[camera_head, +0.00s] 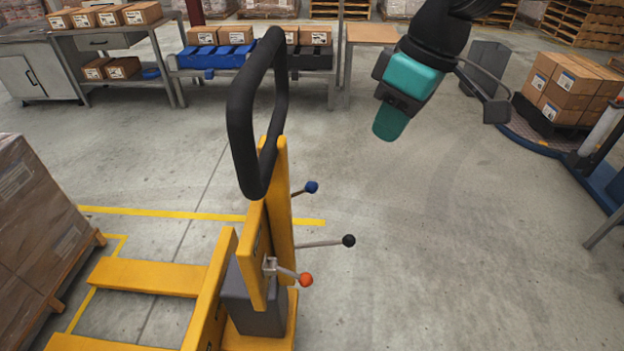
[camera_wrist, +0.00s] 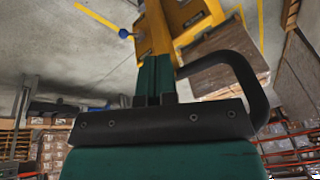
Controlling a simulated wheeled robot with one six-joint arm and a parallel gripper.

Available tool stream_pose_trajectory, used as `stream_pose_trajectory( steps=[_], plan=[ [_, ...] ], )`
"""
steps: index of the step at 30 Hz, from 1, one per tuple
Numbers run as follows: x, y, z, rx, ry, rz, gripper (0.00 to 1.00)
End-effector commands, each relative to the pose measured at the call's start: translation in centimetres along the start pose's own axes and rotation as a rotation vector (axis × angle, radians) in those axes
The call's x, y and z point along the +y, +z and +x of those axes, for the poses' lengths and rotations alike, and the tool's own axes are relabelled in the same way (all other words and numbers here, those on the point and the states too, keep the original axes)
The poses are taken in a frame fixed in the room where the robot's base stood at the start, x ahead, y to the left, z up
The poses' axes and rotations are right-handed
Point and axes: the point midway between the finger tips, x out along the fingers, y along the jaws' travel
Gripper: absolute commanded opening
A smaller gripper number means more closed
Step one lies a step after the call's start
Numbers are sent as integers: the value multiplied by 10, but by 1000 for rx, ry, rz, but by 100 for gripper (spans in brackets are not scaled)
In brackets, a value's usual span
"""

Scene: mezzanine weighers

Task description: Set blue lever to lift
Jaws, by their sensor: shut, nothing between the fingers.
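The blue lever is a thin rod with a blue ball knob (camera_head: 311,187) on the right side of a yellow pallet truck's mast (camera_head: 280,190). The blue knob also shows in the wrist view (camera_wrist: 124,33), left of the fingers and beyond them. A black-knobbed lever (camera_head: 348,240) and an orange-knobbed lever (camera_head: 305,279) sit below it. My gripper (camera_head: 388,124) is teal and black, up and to the right of the blue knob and apart from it. In the wrist view its fingers (camera_wrist: 153,75) are together and empty. No lift marking is legible.
A large black loop handle (camera_head: 242,120) tops the mast, left of my gripper. Yellow forks (camera_head: 150,277) extend left towards a wrapped pallet load (camera_head: 35,220). Benches with boxes (camera_head: 260,70) stand behind. The floor right of the levers is clear.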

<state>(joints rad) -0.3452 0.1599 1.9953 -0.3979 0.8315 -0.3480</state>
Motion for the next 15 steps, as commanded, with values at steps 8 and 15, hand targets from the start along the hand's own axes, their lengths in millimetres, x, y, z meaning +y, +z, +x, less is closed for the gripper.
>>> stream_pose_trajectory(
  steps=[8,15],
  plan=[
    [90,-110,100,-58,38,-373,0],
    [114,-142,144,-76,53,-518,0]
  ],
)
